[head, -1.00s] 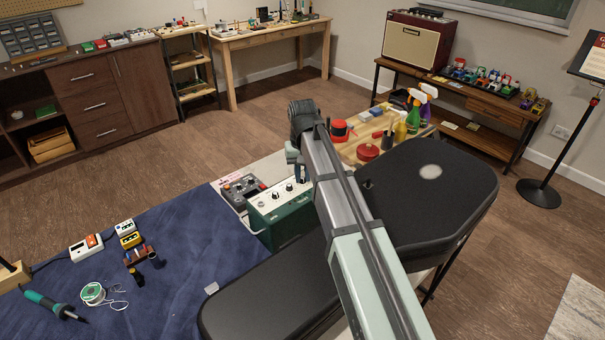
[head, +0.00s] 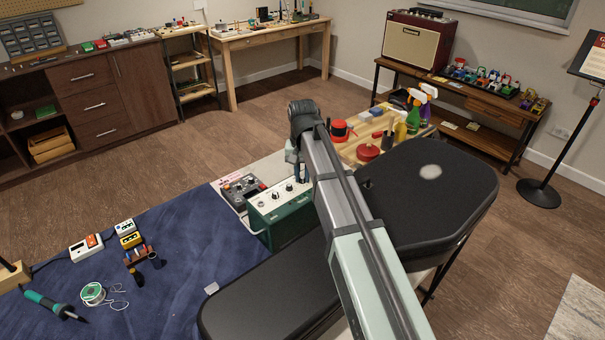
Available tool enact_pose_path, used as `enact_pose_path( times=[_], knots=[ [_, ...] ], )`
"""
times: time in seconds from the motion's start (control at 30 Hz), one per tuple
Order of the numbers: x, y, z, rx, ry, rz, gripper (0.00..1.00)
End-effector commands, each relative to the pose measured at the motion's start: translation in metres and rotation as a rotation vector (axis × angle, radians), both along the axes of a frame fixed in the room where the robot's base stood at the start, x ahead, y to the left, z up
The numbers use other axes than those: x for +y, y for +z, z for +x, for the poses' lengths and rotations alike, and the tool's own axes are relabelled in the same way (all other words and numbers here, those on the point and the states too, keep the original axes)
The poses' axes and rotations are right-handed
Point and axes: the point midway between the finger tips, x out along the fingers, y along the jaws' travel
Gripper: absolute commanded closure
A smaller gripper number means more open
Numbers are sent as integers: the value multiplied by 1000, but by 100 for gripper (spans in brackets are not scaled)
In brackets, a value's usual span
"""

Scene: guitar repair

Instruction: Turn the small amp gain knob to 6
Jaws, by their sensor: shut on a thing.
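The small amp (head: 283,225) is a green box with a pale control panel on top, at the middle of the head view. Several dark knobs show on its panel, one of them (head: 289,188) just left of my gripper. My gripper (head: 301,180) is down at the right end of the panel, shut on a knob there. Its fingers and my arm hide that knob, so its pointer and the number 6 cannot be read. The panel's labels are too small to tell which knob is the gain knob.
A grey multi-knob unit (head: 241,187) stands just behind and left of the amp. A dark blue mat (head: 190,260) with pedals and a soldering iron (head: 52,304) lies to the left. Spray bottles (head: 414,119) and a red round tin (head: 367,152) stand behind my arm.

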Motion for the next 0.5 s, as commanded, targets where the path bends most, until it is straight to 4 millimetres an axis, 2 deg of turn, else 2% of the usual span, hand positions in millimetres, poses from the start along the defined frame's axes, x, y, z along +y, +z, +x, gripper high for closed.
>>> enact_pose_path(
  times=[0.03,0.3,0.5],
  knots=[
    [0,0,0,0,0,0,79],
    [0,0,0,0,1,0,55],
    [0,0,0,0,1,0,55]
  ],
)
